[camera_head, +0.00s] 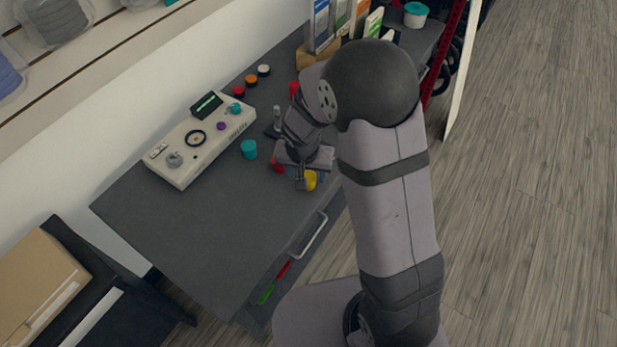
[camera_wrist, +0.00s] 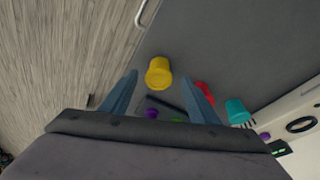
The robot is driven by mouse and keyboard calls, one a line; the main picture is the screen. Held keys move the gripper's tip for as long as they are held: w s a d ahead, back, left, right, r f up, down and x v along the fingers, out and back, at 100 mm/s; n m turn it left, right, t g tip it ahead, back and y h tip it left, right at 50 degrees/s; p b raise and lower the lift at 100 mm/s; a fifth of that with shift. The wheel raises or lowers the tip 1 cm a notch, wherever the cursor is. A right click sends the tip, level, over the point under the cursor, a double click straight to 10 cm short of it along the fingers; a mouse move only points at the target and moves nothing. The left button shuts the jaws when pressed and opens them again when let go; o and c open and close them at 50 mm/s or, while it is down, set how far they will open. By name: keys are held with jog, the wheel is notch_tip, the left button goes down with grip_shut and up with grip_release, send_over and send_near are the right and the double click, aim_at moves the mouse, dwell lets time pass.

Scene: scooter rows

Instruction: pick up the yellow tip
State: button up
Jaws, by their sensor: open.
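The yellow tip (camera_head: 311,180) is a small yellow cup-like piece on the dark grey desk, near its front edge and just beyond my gripper. It also shows whole in the wrist view (camera_wrist: 159,72), upright near the desk edge. My gripper (camera_head: 302,182) is over the desk beside it, partly hidden by my own arm. In the wrist view my gripper (camera_wrist: 163,92) is open, with a blue-grey finger on each side and the yellow tip between and past the fingertips. Nothing is held. I cannot tell the exact height above the desk.
A red tip (camera_wrist: 205,93) stands close to the right finger. A cream control box (camera_head: 203,142) lies at the back of the desk. The desk's left part (camera_head: 200,220) is clear.

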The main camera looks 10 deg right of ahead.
aim_at(308, 176)
jog(key=shift+x, duration=1.55)
jog(key=shift+d, duration=0.1)
jog(key=shift+c, duration=0.6)
jog(key=c, duration=1)
jog(key=shift+r, duration=0.15)
